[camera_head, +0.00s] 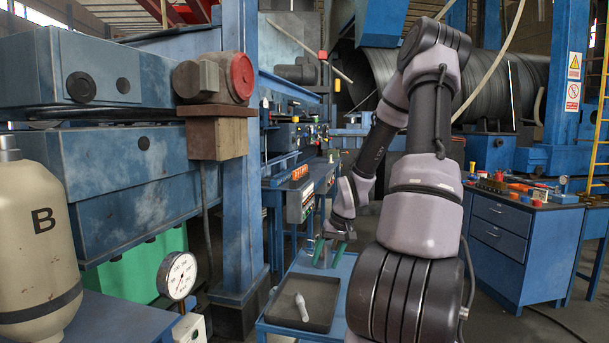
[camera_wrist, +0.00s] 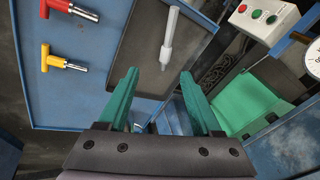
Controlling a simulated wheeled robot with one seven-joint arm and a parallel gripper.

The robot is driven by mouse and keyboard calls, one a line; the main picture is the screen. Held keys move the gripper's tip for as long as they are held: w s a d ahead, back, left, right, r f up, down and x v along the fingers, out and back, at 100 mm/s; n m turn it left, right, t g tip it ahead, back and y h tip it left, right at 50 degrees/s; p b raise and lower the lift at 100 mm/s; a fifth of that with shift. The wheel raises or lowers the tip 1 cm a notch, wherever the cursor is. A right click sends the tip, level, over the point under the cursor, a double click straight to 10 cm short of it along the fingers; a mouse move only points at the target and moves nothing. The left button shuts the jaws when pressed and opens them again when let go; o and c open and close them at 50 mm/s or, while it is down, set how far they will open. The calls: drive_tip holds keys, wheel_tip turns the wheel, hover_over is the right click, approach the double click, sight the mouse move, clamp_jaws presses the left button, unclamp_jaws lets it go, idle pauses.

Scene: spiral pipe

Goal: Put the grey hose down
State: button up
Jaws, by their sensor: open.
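The light grey hose (camera_head: 302,307) lies in a shallow dark tray (camera_head: 272,306) on a blue table. It also shows in the wrist view (camera_wrist: 168,42) as a short pale piece, thin at one end and thicker at the other, on the dark tray floor. My gripper (camera_head: 328,250) has green fingers and is above the back part of the table, beyond the hose in the head view. In the wrist view my gripper (camera_wrist: 158,85) is open, with its fingers apart and nothing between them. The hose is clear of both fingers.
A red-handled tool (camera_wrist: 72,9) and a yellow-handled tool (camera_wrist: 62,62) lie on the blue table beside the tray. A button box (camera_wrist: 262,18) and a green box (camera_wrist: 240,98) are at the right. A blue pillar (camera_head: 240,180) and a gauge (camera_head: 178,275) stand left of the table.

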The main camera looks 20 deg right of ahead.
drive_tip(key=s+a+r+t, duration=0.1)
drive_tip(key=s+a+r, duration=0.4)
drive_tip(key=r, duration=0.5)
drive_tip(key=s+a+r+t, duration=0.1)
drive_tip(key=s+a+r, duration=0.4)
drive_tip(key=s+r, duration=0.3)
drive_tip(key=s+a+r+m+t, duration=0.1)
drive_tip(key=s+a+r, duration=0.5)
drive_tip(key=r, duration=0.7)
drive_tip(key=shift+s+r+t, duration=0.2)
drive_tip(key=shift+t, duration=0.3)
drive_tip(key=shift+w, duration=0.1)
